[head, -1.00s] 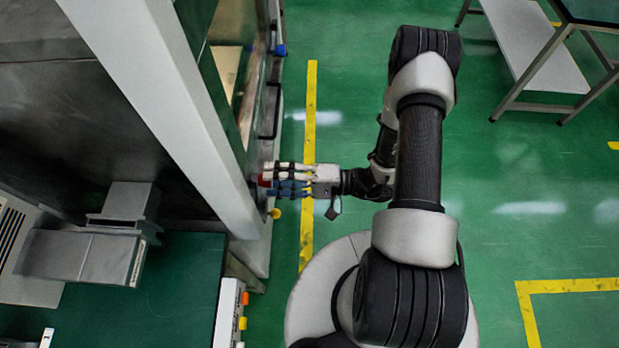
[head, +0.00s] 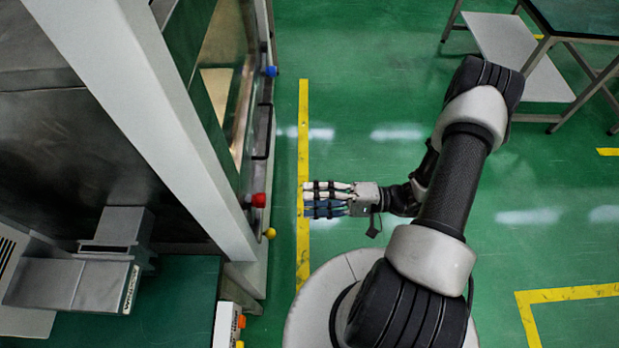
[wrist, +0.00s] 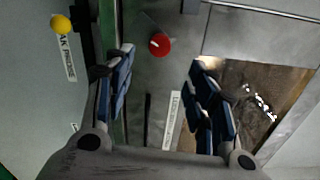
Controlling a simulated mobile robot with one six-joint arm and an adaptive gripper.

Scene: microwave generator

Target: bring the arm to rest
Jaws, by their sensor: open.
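My gripper (head: 308,200) is in the head view, stretched out to the left over the yellow floor line, a short way from the machine's front. It holds nothing. In the wrist view my gripper (wrist: 160,85) has its two blue-padded fingers spread wide apart, with the machine's panel in front of them. A red button (wrist: 160,44) shows beyond the gap between the fingers, clear of them. The red button (head: 258,200) also shows in the head view, to the left of my fingertips with a gap between.
The machine's white frame (head: 150,120) stands on the left, with a blue knob (head: 271,71) and a yellow knob (head: 270,233). A table with a white lower shelf (head: 515,55) stands at the upper right. Green floor (head: 370,90) is open around the arm.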

